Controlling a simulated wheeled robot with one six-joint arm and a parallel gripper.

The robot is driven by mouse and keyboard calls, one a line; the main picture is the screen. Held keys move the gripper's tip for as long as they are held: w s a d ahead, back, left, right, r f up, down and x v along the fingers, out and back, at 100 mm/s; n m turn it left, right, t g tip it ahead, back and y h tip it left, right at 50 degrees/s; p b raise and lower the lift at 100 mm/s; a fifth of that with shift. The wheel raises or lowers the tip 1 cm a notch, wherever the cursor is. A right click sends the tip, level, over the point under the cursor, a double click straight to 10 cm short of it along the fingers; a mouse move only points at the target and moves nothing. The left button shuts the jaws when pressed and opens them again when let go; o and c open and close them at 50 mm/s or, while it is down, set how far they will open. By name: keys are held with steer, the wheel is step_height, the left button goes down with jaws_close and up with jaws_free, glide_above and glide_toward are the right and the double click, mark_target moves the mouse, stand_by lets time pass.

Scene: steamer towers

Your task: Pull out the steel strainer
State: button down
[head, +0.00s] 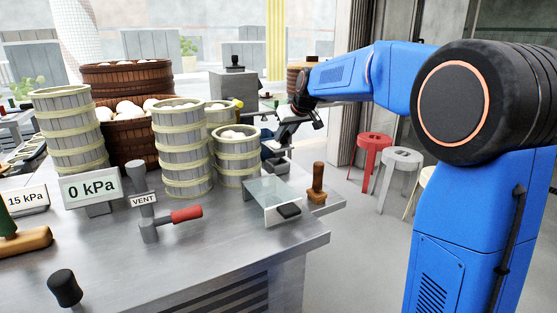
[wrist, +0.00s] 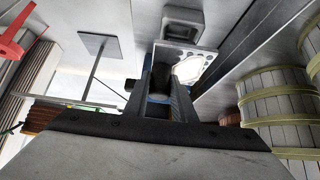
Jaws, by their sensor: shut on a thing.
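The steel strainer (wrist: 195,66) shows in the wrist view as a pale plate with small holes, beyond my fingertips. A dark rounded grip (wrist: 161,74) lies between the fingers of my gripper (wrist: 161,88), which is shut on it. The grip appears to belong to the strainer, but the join is partly hidden by the fingers. In the head view my gripper (head: 275,150) is low behind the short steamer stack, near the counter's far right edge. The strainer cannot be made out clearly there.
Steamer stacks (head: 182,150) stand left of my gripper, and they show at the right in the wrist view (wrist: 285,105). A glass-topped box (head: 272,197) and a brown handle (head: 318,180) are in front. Stools (head: 372,152) stand on the floor to the right.

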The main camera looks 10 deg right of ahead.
steer(key=shift+r, duration=1.35)
